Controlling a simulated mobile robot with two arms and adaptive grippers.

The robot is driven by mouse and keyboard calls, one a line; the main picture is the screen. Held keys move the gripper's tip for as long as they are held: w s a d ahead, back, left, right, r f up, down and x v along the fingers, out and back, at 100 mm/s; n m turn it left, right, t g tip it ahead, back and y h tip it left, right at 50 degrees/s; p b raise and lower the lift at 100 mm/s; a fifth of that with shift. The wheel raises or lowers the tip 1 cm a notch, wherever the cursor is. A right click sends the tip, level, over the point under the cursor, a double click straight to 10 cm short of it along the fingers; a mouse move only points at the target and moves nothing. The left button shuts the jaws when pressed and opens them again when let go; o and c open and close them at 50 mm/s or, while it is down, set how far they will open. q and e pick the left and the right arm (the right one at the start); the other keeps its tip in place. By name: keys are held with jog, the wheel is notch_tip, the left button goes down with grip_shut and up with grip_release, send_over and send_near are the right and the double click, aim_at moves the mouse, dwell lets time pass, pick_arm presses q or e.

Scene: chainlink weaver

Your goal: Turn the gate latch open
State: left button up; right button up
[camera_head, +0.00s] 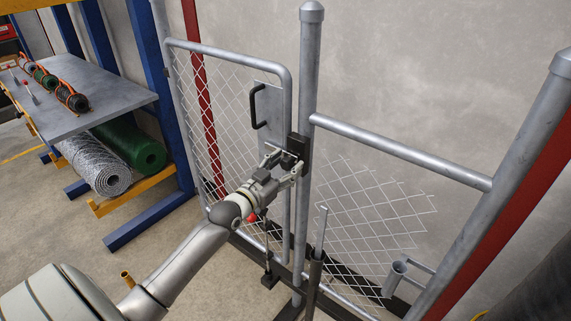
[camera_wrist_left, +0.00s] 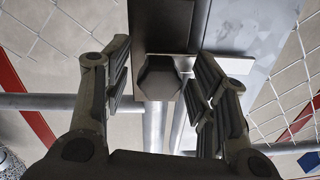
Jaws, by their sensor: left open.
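The gate (camera_head: 213,109) is a grey tube frame with chain-link mesh and a black pull handle (camera_head: 259,106) on a metal plate. The gate latch (camera_head: 296,151) is a dark box at the post, level with my left gripper. The right gripper is not in view.
A grey post (camera_head: 309,70) stands right of the gate, with a fence panel (camera_head: 374,215) of partial mesh beyond it. A workbench (camera_head: 80,93) with wire coils stands at left, above green and grey mesh rolls (camera_head: 133,147). Bare floor lies between bench and gate.

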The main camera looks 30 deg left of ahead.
pick_arm(q)
jog(key=shift+w, duration=0.2)
grip_shut()
dwell(0.3)
